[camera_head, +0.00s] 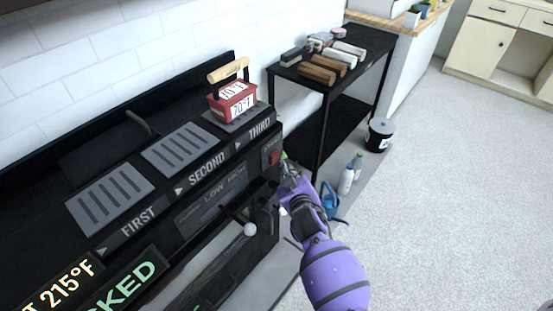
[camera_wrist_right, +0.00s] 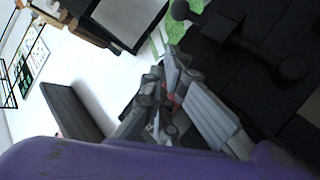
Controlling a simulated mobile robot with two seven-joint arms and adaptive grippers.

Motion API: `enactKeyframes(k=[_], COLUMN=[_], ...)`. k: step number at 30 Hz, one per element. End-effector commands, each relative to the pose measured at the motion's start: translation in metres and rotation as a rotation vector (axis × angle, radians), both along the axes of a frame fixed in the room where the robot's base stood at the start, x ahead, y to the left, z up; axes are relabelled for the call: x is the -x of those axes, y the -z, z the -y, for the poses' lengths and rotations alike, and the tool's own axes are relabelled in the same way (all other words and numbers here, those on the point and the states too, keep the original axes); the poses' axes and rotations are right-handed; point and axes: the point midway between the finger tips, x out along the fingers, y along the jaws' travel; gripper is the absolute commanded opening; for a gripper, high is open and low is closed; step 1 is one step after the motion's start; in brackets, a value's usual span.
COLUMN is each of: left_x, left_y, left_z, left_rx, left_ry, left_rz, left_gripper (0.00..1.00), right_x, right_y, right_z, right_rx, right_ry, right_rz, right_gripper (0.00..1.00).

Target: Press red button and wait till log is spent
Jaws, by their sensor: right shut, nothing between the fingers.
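The red button (camera_head: 275,157) is on the black machine's front face at its right end, below the word THIRD. My right gripper (camera_head: 288,165) is shut and empty, with its tips close beside the button. A small red patch (camera_wrist_right: 171,87) shows between the fingers in the wrist view; I cannot tell whether the tips touch the button. The right gripper also shows in the wrist view (camera_wrist_right: 172,92). The black machine (camera_head: 190,190) shows panels marked FIRST, SECOND and THIRD. My left gripper is not in view.
A red block with a wooden handle (camera_head: 232,98) sits on the THIRD plate. A black shelf (camera_head: 345,95) with wooden and white blocks stands to the right. Open floor lies right.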

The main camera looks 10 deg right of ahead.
Motion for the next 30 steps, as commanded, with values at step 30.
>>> enactKeyframes(k=[30], left_x=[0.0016], left_y=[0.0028], left_z=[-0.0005], left_rx=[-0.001], left_ry=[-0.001], left_rz=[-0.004], left_gripper=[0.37], right_x=[-0.0078], right_y=[0.0001], right_z=[-0.0060], right_rx=[0.000], right_ry=[0.000], right_rz=[0.000], right_gripper=[0.00])
